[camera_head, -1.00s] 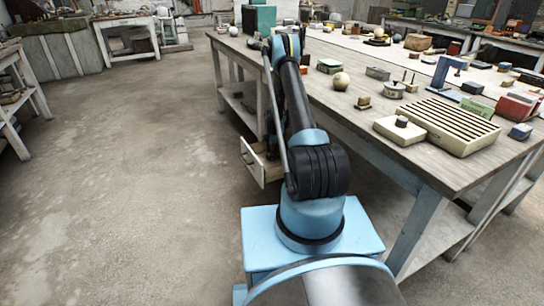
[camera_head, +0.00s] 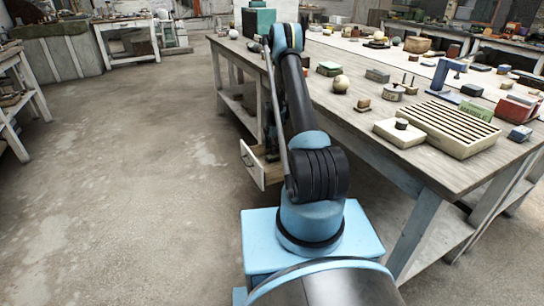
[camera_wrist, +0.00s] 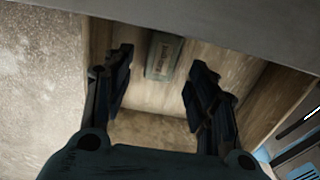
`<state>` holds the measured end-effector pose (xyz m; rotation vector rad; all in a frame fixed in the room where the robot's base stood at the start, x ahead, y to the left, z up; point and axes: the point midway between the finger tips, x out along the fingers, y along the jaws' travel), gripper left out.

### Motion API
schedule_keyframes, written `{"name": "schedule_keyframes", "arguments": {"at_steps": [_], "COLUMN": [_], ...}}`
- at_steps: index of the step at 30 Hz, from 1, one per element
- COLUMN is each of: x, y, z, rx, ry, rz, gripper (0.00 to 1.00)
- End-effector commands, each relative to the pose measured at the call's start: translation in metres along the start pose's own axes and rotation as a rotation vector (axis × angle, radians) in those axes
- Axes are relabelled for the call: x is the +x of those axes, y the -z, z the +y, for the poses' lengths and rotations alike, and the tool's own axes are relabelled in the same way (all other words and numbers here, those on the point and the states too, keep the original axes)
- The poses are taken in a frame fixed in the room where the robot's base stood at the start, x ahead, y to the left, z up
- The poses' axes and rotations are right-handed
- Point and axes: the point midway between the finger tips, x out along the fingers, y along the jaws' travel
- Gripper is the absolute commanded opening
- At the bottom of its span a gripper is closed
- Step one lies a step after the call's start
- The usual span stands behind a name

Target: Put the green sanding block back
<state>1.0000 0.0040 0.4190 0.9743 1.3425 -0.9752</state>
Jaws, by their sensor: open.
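A grey-green block with a pale label (camera_wrist: 163,56) lies on the wooden floor of an open drawer in the wrist view; it looks like the sanding block. My gripper (camera_wrist: 159,66) is open above the drawer, one dark finger on each side of the block with gaps between. The block appears free of both fingers. In the head view the open drawer (camera_head: 253,166) sticks out from the left side of the workbench. My gripper is hidden there behind my arm.
The drawer walls are close around my fingers. The concrete floor (camera_head: 140,190) at left is clear.

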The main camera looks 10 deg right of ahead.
Motion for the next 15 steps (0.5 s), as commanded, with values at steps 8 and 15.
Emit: {"name": "schedule_keyframes", "arguments": {"at_steps": [8, 15], "x": [-0.041, -0.056], "y": [0.0, 0.0], "z": [0.0, 0.0], "rx": [0.0, 0.0], "ry": [0.0, 0.0], "rz": [0.0, 0.0], "gripper": [0.53, 0.53]}}
